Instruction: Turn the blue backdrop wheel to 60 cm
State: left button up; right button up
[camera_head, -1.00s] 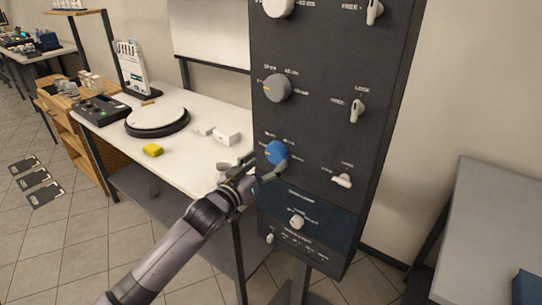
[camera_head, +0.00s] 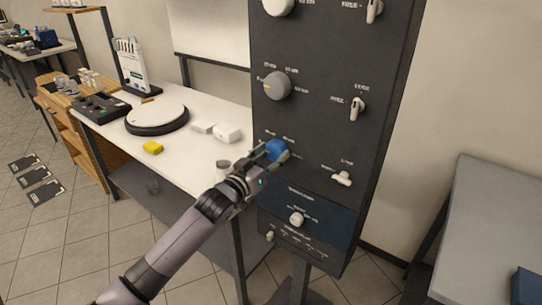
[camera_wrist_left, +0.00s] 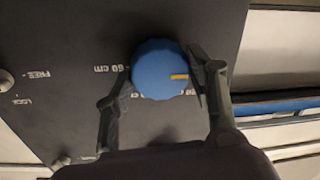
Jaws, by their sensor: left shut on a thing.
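The blue backdrop wheel (camera_head: 277,150) is on the front of the dark panel (camera_head: 310,120), below a grey wheel. In the left wrist view the blue wheel (camera_wrist_left: 158,70) has a yellow mark on its right side. A "60 cm" label shows at its upper left and another, partly hidden label lies below it. My left gripper (camera_head: 272,153) is at the blue wheel; in the left wrist view its fingers (camera_wrist_left: 160,88) are on either side of the wheel, shut on it. My right gripper is not in view.
A grey wheel (camera_head: 277,86) and a white wheel (camera_head: 278,6) are higher on the panel. White levers (camera_head: 357,108) line its right side. A white table (camera_head: 190,160) with a turntable (camera_head: 157,119) stands left, a grey table (camera_head: 500,220) right.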

pick_arm(q)
jog(key=c, duration=0.5)
